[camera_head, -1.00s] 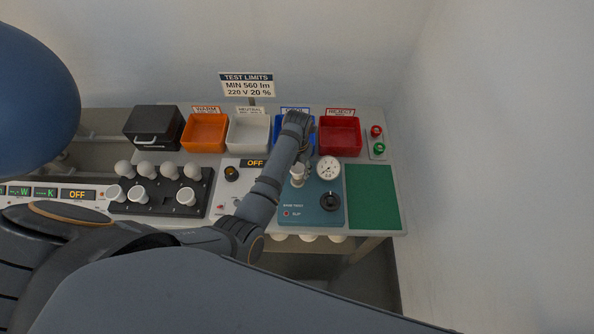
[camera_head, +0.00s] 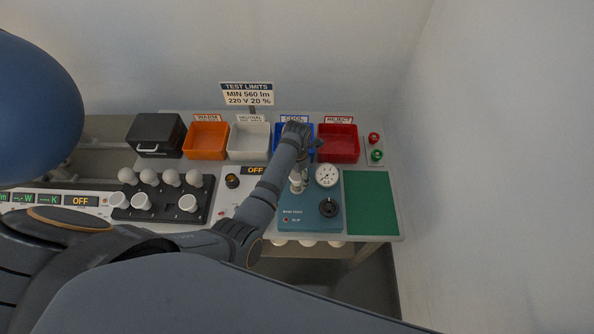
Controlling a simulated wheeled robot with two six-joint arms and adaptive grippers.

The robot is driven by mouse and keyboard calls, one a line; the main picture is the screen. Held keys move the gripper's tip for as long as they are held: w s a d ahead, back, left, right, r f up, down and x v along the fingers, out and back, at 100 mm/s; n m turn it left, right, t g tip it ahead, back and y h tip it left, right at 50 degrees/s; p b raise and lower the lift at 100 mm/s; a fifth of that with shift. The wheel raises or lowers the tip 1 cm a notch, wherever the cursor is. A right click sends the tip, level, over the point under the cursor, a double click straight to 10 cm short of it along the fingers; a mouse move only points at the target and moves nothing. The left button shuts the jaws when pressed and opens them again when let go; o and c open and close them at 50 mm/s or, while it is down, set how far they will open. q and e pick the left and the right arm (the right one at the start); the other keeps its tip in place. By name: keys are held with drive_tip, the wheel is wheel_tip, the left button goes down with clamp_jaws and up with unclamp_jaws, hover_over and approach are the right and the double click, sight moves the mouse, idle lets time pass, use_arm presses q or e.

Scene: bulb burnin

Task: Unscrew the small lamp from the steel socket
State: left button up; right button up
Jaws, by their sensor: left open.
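The blue test unit (camera_head: 310,214) stands right of centre on the bench, with a dial gauge and a black knob. A pale, metallic upright piece (camera_head: 297,182) stands at its upper left. It looks like the steel socket with the small lamp, but I cannot separate the two at this size. My left arm comes in from the lower left and bends down above this piece. My left gripper (camera_head: 303,160) is open just above it, largely hidden behind my own wrist. I cannot tell whether its fingers surround the lamp. My right gripper is not in view.
Orange (camera_head: 206,141), white (camera_head: 248,142), blue (camera_head: 279,142) and red (camera_head: 339,144) bins line the back, beside a black case (camera_head: 156,135). A black rack (camera_head: 164,199) holds several white bulbs at left. The green mat (camera_head: 371,203) at right is clear.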

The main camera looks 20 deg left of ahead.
use_arm(q)
drive_tip(key=shift+m+b, duration=0.5)
drive_tip(key=shift+m, duration=0.7)
drive_tip(key=m, duration=1)
drive_tip(key=shift+w+a, duration=0.1)
drive_tip(key=m, duration=0.5)
